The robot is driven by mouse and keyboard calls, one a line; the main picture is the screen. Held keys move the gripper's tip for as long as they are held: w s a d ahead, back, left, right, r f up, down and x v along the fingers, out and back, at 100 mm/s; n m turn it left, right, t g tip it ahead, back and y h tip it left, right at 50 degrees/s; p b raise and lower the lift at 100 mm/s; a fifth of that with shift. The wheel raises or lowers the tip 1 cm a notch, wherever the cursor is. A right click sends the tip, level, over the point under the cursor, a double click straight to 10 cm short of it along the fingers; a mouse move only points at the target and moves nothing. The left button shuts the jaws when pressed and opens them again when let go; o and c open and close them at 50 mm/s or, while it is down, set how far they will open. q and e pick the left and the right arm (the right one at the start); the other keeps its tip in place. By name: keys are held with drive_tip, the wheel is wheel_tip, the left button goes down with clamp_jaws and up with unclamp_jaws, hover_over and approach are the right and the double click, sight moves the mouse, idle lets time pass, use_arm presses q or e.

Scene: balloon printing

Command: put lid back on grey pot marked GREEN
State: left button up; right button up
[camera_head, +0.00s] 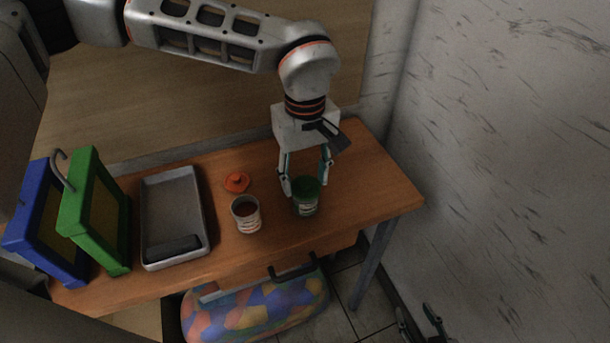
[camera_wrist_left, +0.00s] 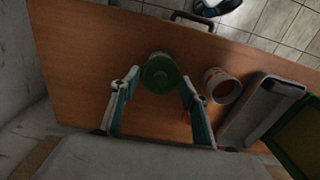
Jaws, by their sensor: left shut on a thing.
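The grey pot (camera_head: 308,210) with a pale label stands at the right part of the wooden table. Its label is too small to read. A green lid (camera_head: 306,187) is at its mouth; I cannot tell whether it is seated or slightly above the rim. My left gripper (camera_head: 308,184) points down with its fingers on either side of the green lid, shut on it. In the left wrist view the green lid (camera_wrist_left: 160,73) is between the fingertips and hides most of the pot. My right gripper (camera_head: 420,318) shows only as two separated fingertips at the bottom edge, empty.
An open pot (camera_head: 246,219) with reddish-brown contents stands left of the grey pot, its orange lid (camera_head: 236,182) behind it. A grey tray (camera_head: 205,225), a green frame (camera_head: 80,228) and a blue frame (camera_head: 22,238) are further left. The table's right end is clear.

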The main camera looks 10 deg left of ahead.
use_arm(q)
drive_tip(key=o, duration=1.2)
drive_tip(key=shift+o, duration=0.2)
drive_tip(key=shift+r+p, duration=1.25)
drive_tip(key=shift+r, duration=0.55)
drive_tip(key=shift+r+p, duration=1.05)
drive_tip(key=shift+r, duration=0.65)
clamp_jaws()
